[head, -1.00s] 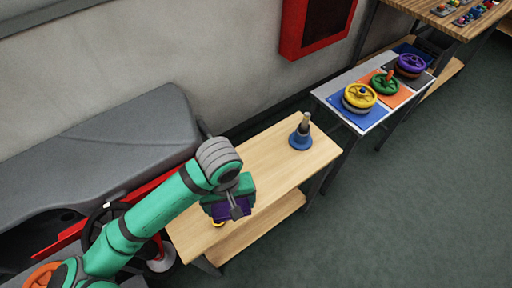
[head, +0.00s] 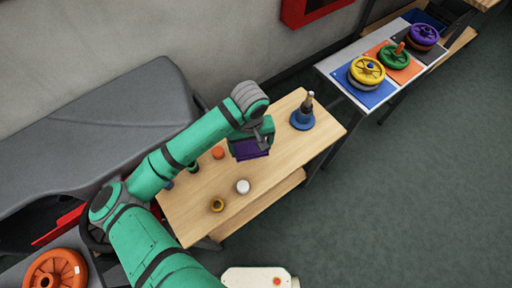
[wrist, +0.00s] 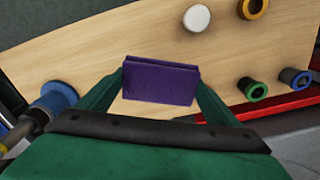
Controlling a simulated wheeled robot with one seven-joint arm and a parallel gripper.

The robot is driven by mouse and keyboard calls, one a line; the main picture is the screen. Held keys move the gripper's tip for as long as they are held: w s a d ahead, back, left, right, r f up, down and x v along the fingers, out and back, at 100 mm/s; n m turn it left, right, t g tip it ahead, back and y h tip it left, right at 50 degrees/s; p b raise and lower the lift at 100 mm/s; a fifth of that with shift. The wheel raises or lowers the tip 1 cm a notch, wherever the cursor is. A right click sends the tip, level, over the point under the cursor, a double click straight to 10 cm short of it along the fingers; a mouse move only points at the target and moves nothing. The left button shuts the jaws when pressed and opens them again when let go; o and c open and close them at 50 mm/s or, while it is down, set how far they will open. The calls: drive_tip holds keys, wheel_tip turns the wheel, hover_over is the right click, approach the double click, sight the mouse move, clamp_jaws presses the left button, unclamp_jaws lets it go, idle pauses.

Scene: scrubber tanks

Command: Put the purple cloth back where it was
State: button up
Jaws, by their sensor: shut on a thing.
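The purple cloth (head: 252,153) is a folded, block-like pad above the wooden table (head: 290,170). In the wrist view the purple cloth (wrist: 160,82) sits between the two green fingers, one at each end. My gripper (wrist: 160,90) is shut on it. In the head view my gripper (head: 250,142) holds it over the middle of the table, apparently clear of the top. The cloth's far side and exact height are hard to tell.
A side bench (head: 345,75) holds yellow, green and purple wheels on coloured mats. Green floor lies open at right.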

sight(256, 141)
drive_tip(key=f, duration=0.1)
drive_tip(key=w+d+f, duration=0.1)
drive_tip(key=w+f, duration=0.1)
drive_tip(key=shift+w+d+f, duration=0.15)
drive_tip(key=shift+d+f, duration=0.1)
drive_tip(key=shift+w+d+f, duration=0.1)
drive_tip(key=shift+w+f, duration=0.05)
drive_tip(key=shift+f, duration=1.55)
drive_tip(key=shift+f, duration=0.25)
drive_tip(key=o, duration=0.9)
drive_tip(key=shift+o, duration=0.5)
drive_tip(key=shift+f, duration=0.1)
drive_tip(key=shift+d, duration=0.1)
wheel_tip(256, 141, up, 13)
drive_tip(key=shift+f, duration=0.1)
